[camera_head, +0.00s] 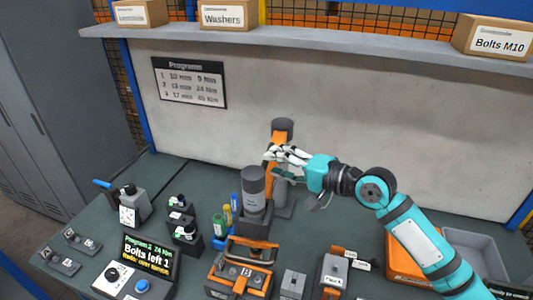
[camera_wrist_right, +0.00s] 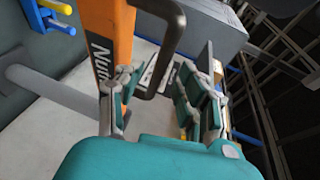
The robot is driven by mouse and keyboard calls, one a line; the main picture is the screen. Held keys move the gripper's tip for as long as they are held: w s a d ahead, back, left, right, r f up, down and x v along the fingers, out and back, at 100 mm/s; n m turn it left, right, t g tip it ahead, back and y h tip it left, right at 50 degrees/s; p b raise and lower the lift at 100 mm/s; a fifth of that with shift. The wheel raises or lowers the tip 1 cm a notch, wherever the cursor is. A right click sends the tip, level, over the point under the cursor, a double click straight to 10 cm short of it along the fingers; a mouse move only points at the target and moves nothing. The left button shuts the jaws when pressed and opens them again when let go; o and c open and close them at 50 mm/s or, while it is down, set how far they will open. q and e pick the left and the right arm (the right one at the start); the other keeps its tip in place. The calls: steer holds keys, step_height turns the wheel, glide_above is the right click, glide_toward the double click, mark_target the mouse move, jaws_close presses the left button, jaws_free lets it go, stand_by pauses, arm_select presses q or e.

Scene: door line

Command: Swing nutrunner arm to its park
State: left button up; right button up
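The nutrunner arm (camera_head: 268,160) is an orange bar at the grey-capped post (camera_head: 283,131) on the bench, partly hidden behind my right gripper (camera_head: 283,155). In the right wrist view the orange bar (camera_wrist_right: 107,45) carries partly hidden lettering starting "Nu". A dark looped handle (camera_wrist_right: 177,25) stands out from it. My right gripper (camera_wrist_right: 163,85) has its fingers apart, with the lower end of the handle appearing between or just beyond them; contact cannot be told. A grey cylinder (camera_head: 252,181) stands in front of the post. My left gripper is not in view.
A display reading "Bolts left 1" (camera_head: 147,258), several small devices and an orange-black tool carrier (camera_head: 238,276) crowd the bench front. A grey bin (camera_head: 473,250) is at right. A shelf (camera_head: 330,38) with labelled boxes runs above the back wall.

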steer(key=x, duration=0.2)
steer(key=shift+w+a+p, duration=0.2)
steer(key=shift+a+p, duration=0.05)
steer(key=shift+p, duration=0.05)
steer(key=shift+w+a+f, duration=0.15)
steer(key=shift+w+a, duration=0.15)
steer(key=shift+a, duration=0.1)
jaws_close()
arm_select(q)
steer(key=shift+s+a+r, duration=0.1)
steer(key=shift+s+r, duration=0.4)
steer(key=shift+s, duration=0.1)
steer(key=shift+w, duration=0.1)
arm_select(e)
steer(key=shift+f, duration=0.1)
